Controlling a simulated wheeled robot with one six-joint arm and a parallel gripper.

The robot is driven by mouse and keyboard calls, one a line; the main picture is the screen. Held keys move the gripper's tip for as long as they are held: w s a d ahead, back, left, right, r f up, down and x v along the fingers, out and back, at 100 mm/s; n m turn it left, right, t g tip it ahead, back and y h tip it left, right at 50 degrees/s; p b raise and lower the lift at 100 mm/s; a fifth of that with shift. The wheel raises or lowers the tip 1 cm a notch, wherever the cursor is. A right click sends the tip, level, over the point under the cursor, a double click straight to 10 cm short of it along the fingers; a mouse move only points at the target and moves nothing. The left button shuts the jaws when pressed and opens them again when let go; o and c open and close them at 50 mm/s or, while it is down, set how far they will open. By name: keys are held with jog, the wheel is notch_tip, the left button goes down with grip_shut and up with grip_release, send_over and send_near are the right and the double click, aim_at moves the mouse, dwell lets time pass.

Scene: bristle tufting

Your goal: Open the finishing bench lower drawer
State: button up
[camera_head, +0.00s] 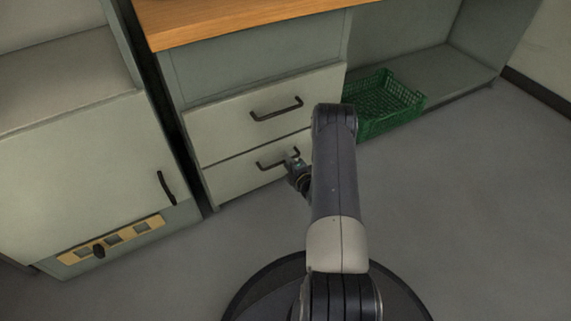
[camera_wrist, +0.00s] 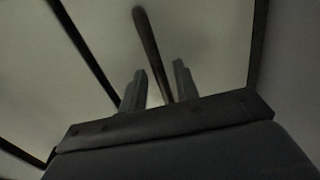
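The finishing bench has a wooden top (camera_head: 240,22) and two pale drawers. The lower drawer (camera_head: 232,178) is closed, with a black bar handle (camera_head: 268,165) on its front. My gripper (camera_head: 296,162) is at the right part of this handle, partly hidden by my arm. In the wrist view the dark handle bar (camera_wrist: 148,45) runs down between the two fingers of my gripper (camera_wrist: 158,84). The fingers stand apart, one on each side of the bar, with gaps visible. The lower drawer's front (camera_wrist: 205,40) fills much of the wrist view.
The closed upper drawer (camera_head: 222,128) has its own black handle (camera_head: 277,109) above. A green crate (camera_head: 385,112) stands to the right, beside the drawers. A cabinet with a black handle (camera_head: 167,188) is at the left. Grey floor (camera_head: 480,200) is open at the right.

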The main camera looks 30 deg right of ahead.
jog(key=shift+x, duration=1.05)
grip_shut()
